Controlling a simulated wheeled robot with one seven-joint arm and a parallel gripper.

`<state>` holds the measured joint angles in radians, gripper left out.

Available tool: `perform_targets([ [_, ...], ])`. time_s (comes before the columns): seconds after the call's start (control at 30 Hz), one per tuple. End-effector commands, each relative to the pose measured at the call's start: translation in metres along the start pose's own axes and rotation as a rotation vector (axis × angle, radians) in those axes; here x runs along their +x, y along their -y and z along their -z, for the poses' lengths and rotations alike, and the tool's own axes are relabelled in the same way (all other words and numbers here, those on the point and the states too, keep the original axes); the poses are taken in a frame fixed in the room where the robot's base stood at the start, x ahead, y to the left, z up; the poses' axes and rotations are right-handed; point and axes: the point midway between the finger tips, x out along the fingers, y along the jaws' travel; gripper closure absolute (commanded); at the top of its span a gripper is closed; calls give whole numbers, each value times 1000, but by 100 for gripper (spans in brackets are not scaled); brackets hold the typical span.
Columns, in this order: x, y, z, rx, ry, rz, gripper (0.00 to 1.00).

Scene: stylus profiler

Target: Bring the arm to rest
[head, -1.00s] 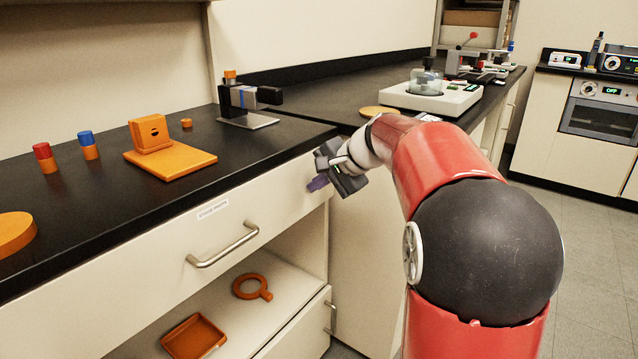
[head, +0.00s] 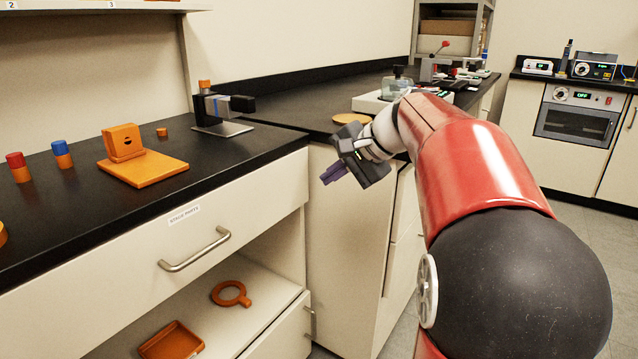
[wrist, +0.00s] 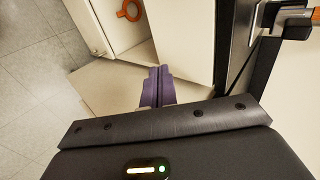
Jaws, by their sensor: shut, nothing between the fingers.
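My gripper (head: 334,173) hangs in the air in front of the cabinet fronts, near the inner corner of the bench. Its purple fingers are together and hold nothing. In the wrist view the fingers (wrist: 158,85) also show closed, with the cabinet front and floor below them. My red and black arm stretches from the lower right of the head view up to the gripper and hides part of the bench behind it.
The black worktop (head: 90,215) edge lies left of my gripper. A closed drawer (head: 190,240) has a bar handle. Below, an open shelf holds an orange ring (head: 231,293) and an orange tray (head: 172,342). A black device (head: 222,110) stands near the corner. Floor space is free at right.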

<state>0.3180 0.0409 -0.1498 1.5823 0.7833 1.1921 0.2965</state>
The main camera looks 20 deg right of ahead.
Motion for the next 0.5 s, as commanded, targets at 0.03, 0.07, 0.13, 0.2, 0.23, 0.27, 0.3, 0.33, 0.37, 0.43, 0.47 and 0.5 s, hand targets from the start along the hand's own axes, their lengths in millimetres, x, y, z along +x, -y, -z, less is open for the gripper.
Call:
perform_targets([
  [0.03,-4,0,0,0,0,0,100],
  [0.07,-5,0,0,0,0,0,100],
  [0.13,-8,0,0,0,1,0,100],
  [0.2,-8,0,-1,-1,1,-1,100],
  [0.23,-8,-1,-3,-5,2,-3,100],
  [0.27,-8,-2,-6,-11,2,-8,100],
  [0.3,-9,-4,-13,-26,2,-18,100],
  [0.33,-9,-7,-20,-44,1,-30,100],
  [0.37,-9,-10,-30,-68,1,-44,100],
  [0.43,-9,-25,-59,-145,0,-93,100],
  [0.47,-9,-34,-73,-188,-2,-119,100],
  [0.5,-10,-47,-94,-252,-3,-157,100],
])
